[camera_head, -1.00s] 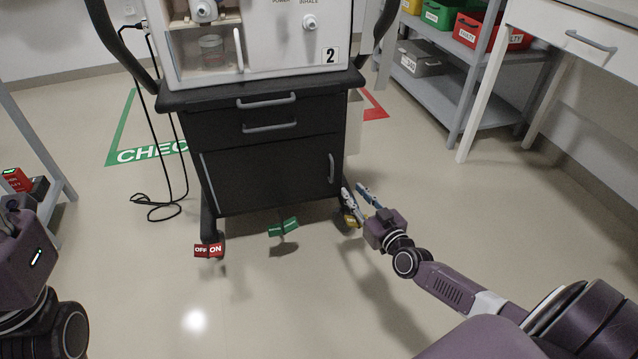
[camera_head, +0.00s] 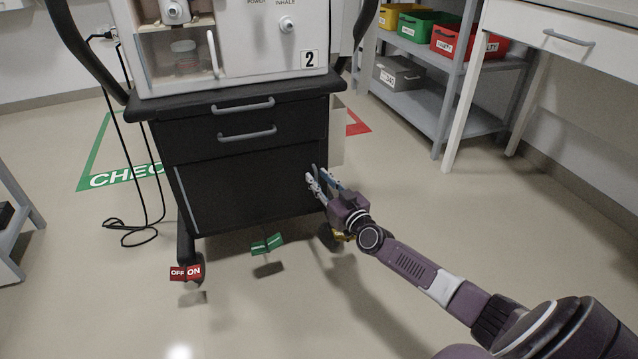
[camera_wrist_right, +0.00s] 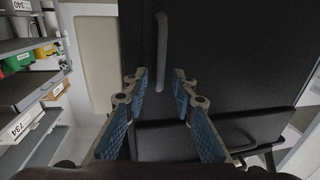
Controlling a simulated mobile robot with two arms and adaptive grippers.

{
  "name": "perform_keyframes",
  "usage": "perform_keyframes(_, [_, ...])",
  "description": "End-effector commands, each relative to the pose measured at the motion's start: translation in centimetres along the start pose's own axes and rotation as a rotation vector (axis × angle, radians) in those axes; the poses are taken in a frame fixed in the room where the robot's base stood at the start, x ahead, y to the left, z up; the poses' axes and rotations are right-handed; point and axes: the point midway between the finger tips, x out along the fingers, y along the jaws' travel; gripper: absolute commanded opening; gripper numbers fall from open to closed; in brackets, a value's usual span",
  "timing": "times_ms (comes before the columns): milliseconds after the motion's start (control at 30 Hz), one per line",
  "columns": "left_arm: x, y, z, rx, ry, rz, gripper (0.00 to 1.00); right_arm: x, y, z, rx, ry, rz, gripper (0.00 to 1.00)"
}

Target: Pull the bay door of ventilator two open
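Ventilator two, marked by its number plate (camera_head: 309,58), stands on a black cart. The cart's lower black door (camera_head: 250,185) is closed flush with the front. Its upright grey handle (camera_wrist_right: 161,50) shows in the right wrist view; in the head view the fingers mostly cover it. My right gripper (camera_head: 318,174) is at the door's right edge. Its blue-padded fingers (camera_wrist_right: 160,85) are open, one either side of the handle's line, with the handle just ahead and no clear contact. My left gripper is out of view.
Two drawers with grey handles (camera_head: 247,134) sit above the door. A red OFF/ON pedal (camera_head: 186,272) and a green pedal (camera_head: 267,244) are low at the front. A cable (camera_head: 135,225) lies on the floor at left. A shelf (camera_head: 425,95) stands at right.

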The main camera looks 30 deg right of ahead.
Motion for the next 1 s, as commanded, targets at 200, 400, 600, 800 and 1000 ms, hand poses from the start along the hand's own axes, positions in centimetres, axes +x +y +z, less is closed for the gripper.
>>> perform_keyframes(200, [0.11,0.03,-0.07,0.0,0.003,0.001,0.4,0.22,-0.03,-0.03,0.0,0.0,0.0,0.25])
perform_keyframes(400, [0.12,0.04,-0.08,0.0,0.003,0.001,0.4,0.2,-0.03,-0.02,0.0,0.0,0.0,0.13])
perform_keyframes(600, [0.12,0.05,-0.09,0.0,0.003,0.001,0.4,0.19,-0.03,-0.01,0.0,0.0,0.0,0.0])
perform_keyframes(800, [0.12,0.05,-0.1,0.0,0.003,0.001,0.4,0.18,-0.02,-0.01,0.0,0.0,0.0,0.0])
perform_keyframes(1000, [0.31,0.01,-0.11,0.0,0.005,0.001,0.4,0.09,-0.08,-0.06,0.001,0.0,0.002,0.0])
